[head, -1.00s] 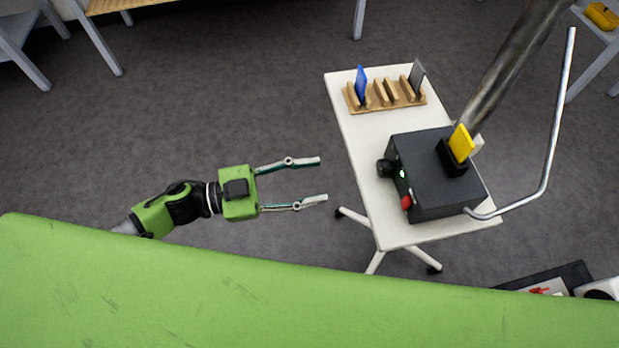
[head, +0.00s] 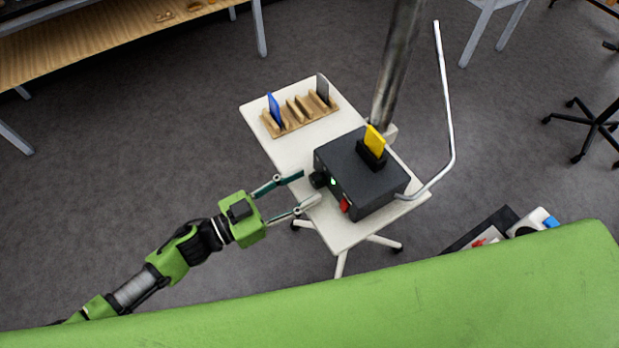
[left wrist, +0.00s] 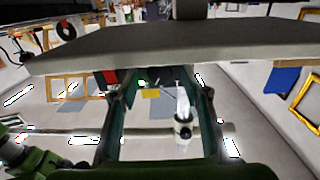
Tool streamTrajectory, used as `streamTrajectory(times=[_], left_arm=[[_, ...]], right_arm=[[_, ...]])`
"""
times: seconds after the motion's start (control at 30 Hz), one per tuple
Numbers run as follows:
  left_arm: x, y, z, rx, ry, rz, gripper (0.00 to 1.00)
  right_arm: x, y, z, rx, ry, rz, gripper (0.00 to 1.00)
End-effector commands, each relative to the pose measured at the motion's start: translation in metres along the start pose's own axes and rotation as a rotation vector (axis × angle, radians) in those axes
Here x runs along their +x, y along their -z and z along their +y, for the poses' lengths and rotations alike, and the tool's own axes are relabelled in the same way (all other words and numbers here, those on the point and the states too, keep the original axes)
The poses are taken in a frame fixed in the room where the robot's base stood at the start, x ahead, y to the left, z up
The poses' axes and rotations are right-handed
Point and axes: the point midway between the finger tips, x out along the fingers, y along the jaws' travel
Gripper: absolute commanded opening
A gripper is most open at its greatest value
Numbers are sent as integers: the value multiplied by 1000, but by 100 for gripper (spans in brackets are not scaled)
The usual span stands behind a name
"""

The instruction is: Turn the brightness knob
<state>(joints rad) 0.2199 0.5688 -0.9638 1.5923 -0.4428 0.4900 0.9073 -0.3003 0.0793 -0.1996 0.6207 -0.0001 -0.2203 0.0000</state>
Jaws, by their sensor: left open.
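The black knob (head: 317,180) sticks out of the left side of a dark box (head: 362,178). A green light (head: 333,182) and a red switch (head: 345,203) are on the same side. My left gripper (head: 309,187) is open, with its two fingers at the table's left edge, one on either side of the knob as seen from above. Whether they touch the knob, or their height against it, I cannot tell. In the left wrist view the spread, empty fingers (left wrist: 162,95) lie below a broad pale slab edge (left wrist: 160,52). My right gripper is not in view.
The box stands on a white wheeled table (head: 345,238). A yellow card (head: 374,141) stands in the box's top slot. A wooden rack (head: 300,118) holds a blue card (head: 274,109) and a grey one. A bent metal rod (head: 449,120) and a thick pole (head: 400,60) stand nearby.

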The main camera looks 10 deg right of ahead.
Motion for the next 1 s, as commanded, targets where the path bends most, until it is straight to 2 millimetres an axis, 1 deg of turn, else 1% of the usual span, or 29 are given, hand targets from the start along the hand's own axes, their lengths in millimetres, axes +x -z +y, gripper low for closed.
streamTrajectory(times=[0.03,0.2,0.53,0.57,0.6,0.7,0.87,1.0], left_arm=[[8,2,-1,-1,1,2,43],[21,0,-1,0,1,0,43],[24,0,-1,0,1,0,43],[24,0,-1,0,1,0,38],[24,0,-1,0,1,0,27],[24,0,-1,0,1,0,4],[24,0,-1,7,1,0,4],[24,-2,-1,96,2,0,4]], right_arm=[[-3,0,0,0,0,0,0],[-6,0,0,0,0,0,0],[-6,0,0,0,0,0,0],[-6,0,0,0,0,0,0],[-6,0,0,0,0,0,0],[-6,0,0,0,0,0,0],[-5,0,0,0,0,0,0],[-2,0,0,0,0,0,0]])
